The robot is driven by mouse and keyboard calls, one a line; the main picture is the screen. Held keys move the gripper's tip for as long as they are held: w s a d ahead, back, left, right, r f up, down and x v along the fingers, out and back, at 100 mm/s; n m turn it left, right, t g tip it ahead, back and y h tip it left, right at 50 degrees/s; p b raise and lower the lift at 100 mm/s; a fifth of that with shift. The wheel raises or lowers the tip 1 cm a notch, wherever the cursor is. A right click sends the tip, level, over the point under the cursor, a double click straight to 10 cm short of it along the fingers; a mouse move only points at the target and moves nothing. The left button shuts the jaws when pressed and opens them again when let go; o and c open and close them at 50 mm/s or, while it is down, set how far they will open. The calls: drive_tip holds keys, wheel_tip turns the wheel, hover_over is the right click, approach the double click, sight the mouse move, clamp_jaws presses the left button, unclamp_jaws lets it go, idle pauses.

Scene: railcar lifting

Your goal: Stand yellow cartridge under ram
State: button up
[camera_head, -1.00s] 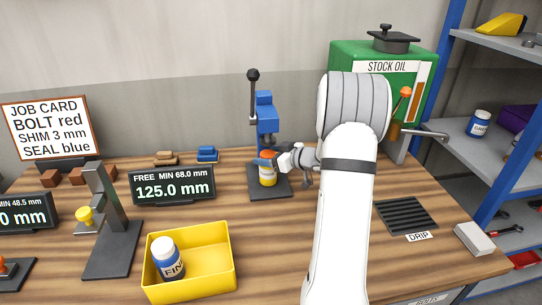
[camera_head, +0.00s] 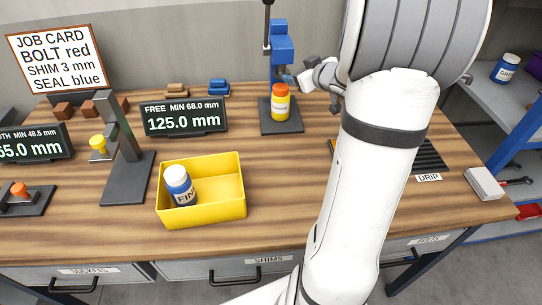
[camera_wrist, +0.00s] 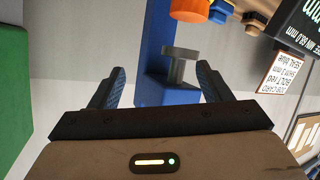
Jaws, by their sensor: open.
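The yellow cartridge (camera_head: 281,108), with an orange cap and a white band, stands upright on the dark base plate of the blue press (camera_head: 281,47). It appears below the press head. In the wrist view, a grey ram end (camera_wrist: 179,65) shows against the blue press, with an orange cap (camera_wrist: 190,8) at the top edge. My gripper (camera_head: 312,80) is to the right of the press, above cartridge height and apart from the cartridge. In the wrist view, my gripper (camera_wrist: 160,88) is open with nothing between its fingers.
A yellow bin (camera_head: 225,205) holding a blue-and-white bottle (camera_head: 179,187) is at the front. A grey stand (camera_head: 125,160) and the 125.0 mm display (camera_head: 184,118) are left of the press. The drip grate (camera_head: 430,157) is on the right. Bare wood lies between bin and arm.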

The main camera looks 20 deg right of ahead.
drive_tip(key=s+a+f+m+g, duration=0.1)
drive_tip(key=s+a+g, duration=0.4)
drive_tip(key=s+a, duration=0.6)
drive_tip(key=s+a+f+m+g, duration=0.1)
drive_tip(key=s+a+g, duration=0.4)
drive_tip(key=s+a, duration=0.6)
drive_tip(key=s+m, duration=0.1)
drive_tip(key=s, duration=0.4)
drive_tip(key=shift+s+a+f+g, duration=0.2)
drive_tip(key=shift+a+f+g, duration=0.1)
drive_tip(key=shift+f+g, duration=0.1)
